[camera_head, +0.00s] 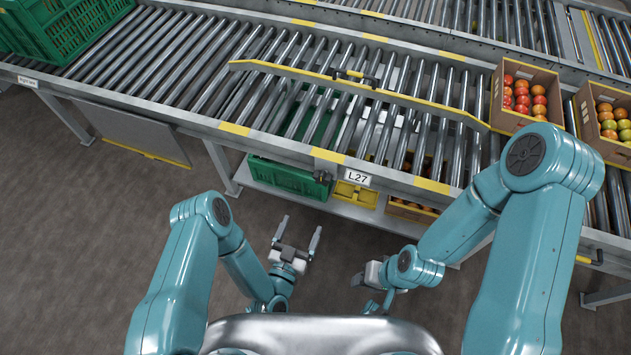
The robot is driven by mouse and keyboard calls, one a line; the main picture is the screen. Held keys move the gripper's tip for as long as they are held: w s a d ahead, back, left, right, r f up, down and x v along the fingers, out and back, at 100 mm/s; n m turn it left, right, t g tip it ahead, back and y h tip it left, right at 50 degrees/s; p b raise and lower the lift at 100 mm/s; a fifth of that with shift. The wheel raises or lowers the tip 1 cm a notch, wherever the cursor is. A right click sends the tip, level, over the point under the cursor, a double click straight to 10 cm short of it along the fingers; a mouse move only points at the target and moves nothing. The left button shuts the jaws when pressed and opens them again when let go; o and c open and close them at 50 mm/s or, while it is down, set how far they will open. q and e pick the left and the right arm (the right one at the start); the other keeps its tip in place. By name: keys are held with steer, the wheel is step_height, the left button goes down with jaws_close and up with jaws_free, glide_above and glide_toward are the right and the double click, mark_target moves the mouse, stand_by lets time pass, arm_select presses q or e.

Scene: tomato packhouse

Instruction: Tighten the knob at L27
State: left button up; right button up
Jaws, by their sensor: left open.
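The L27 label (358,178) is a white plate on the front side of the roller conveyor. A small dark knob (321,177) sits just left of it, below the conveyor's front edge. Its details are too small to make out. My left gripper (298,231) is open and empty, over the floor in front of the conveyor. It is below and slightly left of the knob in the picture, apart from it. My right gripper (368,280) is lower and to the right, partly hidden by its own arm, and its jaws are unclear.
A yellow guide rail (425,103) with a dark clamp (352,76) crosses the rollers. Below are a green crate (287,178) and a yellow bin (354,194) on a shelf. Tomato boxes (512,118) stand at right, a green crate (65,28) at upper left. The floor in front is clear.

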mark_target(321, 180)
arm_select(q)
steer(key=b+x, duration=0.8)
steer(key=x, duration=0.8)
steer(key=shift+w+d, duration=0.15)
steer(key=c, duration=1.1)
